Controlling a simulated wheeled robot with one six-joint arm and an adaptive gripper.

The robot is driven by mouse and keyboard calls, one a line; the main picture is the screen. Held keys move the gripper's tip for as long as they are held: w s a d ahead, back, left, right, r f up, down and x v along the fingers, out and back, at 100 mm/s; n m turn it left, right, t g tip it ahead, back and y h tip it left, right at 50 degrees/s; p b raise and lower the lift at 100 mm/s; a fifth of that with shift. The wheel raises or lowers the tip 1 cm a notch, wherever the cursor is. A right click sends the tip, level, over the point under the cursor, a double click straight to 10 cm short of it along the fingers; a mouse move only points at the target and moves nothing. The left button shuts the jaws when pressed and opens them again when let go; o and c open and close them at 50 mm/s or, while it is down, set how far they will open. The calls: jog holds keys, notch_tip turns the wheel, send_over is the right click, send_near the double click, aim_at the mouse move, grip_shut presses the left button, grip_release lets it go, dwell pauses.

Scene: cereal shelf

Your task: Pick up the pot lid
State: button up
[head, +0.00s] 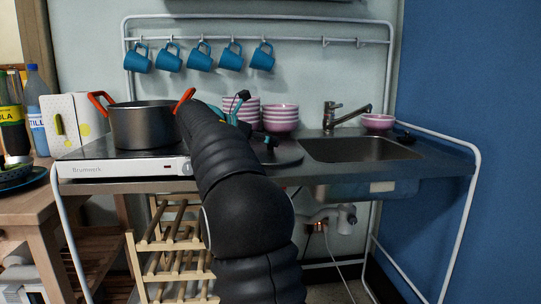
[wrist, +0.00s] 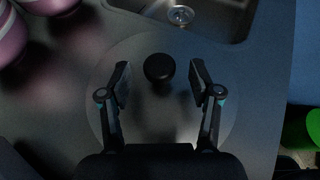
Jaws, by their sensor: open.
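The pot lid (head: 285,152) lies on the counter between the hob and the sink in the head view, partly hidden by my arm. Its dark knob stands up from it. In the wrist view the lid (wrist: 215,125) is a faint round disc, with its round black knob (wrist: 159,67) near the picture's centre. My gripper (wrist: 159,76) is open above the lid, one finger on each side of the knob's line, with visible gaps and no contact.
A pot (head: 143,126) with orange handles stands on the hob (head: 120,165) at left. Stacked pink bowls (head: 280,118) stand behind the lid. The sink (head: 360,150) and faucet (head: 345,116) are at right. Blue mugs (head: 199,58) hang from the rail above.

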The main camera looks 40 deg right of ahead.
jog(key=shift+d+f, duration=0.15)
jog(key=shift+d, duration=0.15)
grip_shut()
